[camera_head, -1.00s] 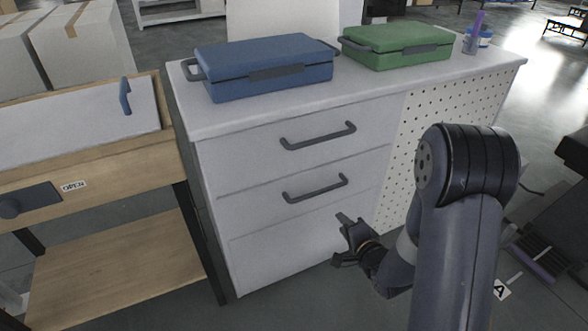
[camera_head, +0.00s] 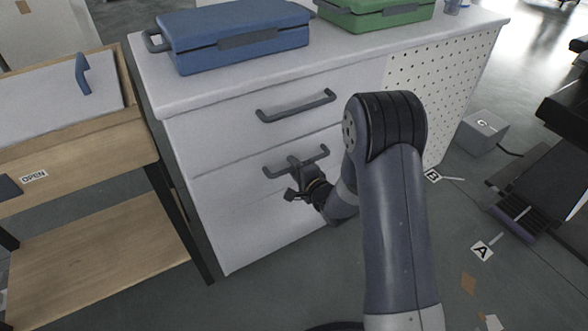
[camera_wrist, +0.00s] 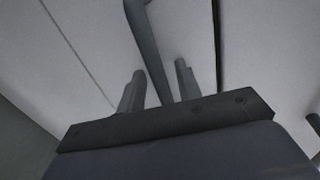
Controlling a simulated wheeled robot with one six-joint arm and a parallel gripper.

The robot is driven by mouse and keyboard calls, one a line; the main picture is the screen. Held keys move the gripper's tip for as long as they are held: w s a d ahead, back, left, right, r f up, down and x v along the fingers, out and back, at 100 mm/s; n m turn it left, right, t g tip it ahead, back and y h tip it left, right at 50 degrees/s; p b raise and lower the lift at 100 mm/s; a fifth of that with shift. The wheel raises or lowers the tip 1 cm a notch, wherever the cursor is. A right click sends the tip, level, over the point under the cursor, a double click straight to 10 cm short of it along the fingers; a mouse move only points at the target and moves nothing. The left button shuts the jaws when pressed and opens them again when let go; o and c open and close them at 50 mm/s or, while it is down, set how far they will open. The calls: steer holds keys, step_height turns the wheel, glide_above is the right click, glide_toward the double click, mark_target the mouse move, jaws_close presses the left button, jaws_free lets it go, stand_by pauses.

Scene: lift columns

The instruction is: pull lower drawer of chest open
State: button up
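The white chest (camera_head: 230,215) has two drawer fronts with dark grey bar handles. The upper drawer handle (camera_head: 297,105) is free. The lower drawer handle (camera_head: 315,155) is partly covered by my gripper (camera_head: 294,176), which has reached its middle. In the wrist view the bar of the lower handle (camera_wrist: 146,45) runs between the two fingers of my gripper (camera_wrist: 158,78). The fingers stand apart, one on each side of the bar, with small gaps visible. Both drawers look closed, their fronts flush with the chest.
A blue case (camera_head: 235,38) and a green case (camera_head: 375,12) stand on the chest top. A wooden workbench (camera_head: 80,177) with a lower shelf stands close to the left of the chest. A grey box (camera_head: 482,132) lies on the floor at right. The floor before the chest is clear.

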steer(key=shift+w+a, duration=0.1)
steer(key=shift+w, duration=0.05)
jaws_close()
stand_by(0.4)
